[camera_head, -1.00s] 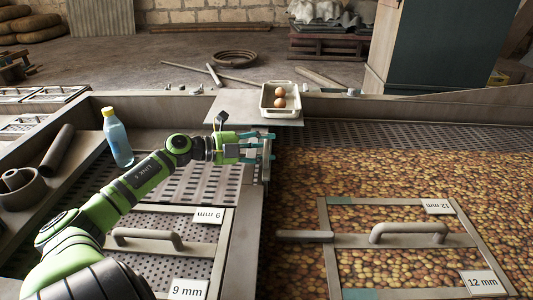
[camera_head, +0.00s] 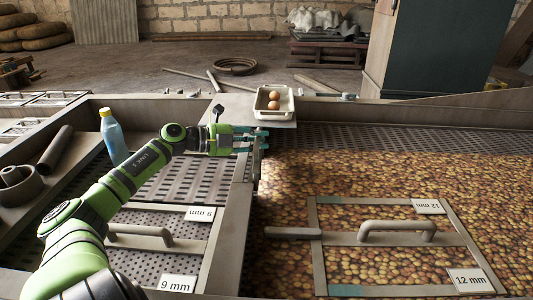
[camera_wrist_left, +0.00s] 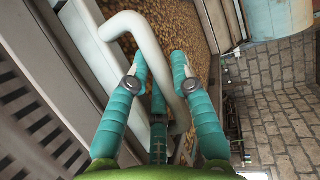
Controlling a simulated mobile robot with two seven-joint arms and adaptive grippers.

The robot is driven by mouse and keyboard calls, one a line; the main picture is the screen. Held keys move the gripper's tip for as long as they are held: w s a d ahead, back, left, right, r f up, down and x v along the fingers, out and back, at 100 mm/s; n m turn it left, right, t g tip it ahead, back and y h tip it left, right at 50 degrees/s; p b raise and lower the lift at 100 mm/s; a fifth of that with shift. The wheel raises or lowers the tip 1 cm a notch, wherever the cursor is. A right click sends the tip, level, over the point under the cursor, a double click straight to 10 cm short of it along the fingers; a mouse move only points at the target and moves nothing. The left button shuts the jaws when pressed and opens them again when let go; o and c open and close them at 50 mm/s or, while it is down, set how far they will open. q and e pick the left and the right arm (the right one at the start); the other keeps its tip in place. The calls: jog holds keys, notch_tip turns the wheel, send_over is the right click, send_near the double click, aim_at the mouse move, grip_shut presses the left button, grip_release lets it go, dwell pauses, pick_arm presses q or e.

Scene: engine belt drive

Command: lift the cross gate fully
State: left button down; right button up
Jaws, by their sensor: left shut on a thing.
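My left gripper (camera_head: 258,142) reaches in from the left to the upright cross gate (camera_head: 256,172), which stands at the left border of the potato-like produce (camera_head: 380,185). In the left wrist view the gripper (camera_wrist_left: 163,68) has its teal fingers around a pale grey bent handle (camera_wrist_left: 148,40). It is shut on this handle. The fingers hide part of the handle and the gate's upper part in the head view. How far the gate's lower edge is from the floor of the channel cannot be told. My right gripper is not in view.
A white tray with two brown eggs (camera_head: 273,103) stands on a ledge behind the gripper. A blue bottle (camera_head: 114,138) stands at left, near my arm. Framed hatches with handles, marked 9 mm (camera_head: 142,236) and 12 mm (camera_head: 394,236), lie in front.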

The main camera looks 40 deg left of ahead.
pick_arm(q)
jog(key=r+p, duration=0.1)
jog(key=r, duration=0.1)
jog(key=d+r, duration=0.1)
jog(key=r, duration=0.1)
jog(key=shift+r+p, duration=0.25)
jog(key=shift+p, duration=0.15)
jog(key=shift+w+a+f, duration=0.1)
jog(key=shift+a+f, duration=0.15)
jog(key=shift+a, duration=0.45)
jog(key=shift+d+r, duration=0.15)
jog(key=shift+r, duration=0.05)
jog(key=c, duration=1)
grip_release()
jog(key=shift+c, duration=0.2)
jog(key=shift+f, duration=0.15)
jog(key=shift+s, duration=0.25)
jog(key=v, duration=1.1)
jog(key=shift+s, duration=0.3)
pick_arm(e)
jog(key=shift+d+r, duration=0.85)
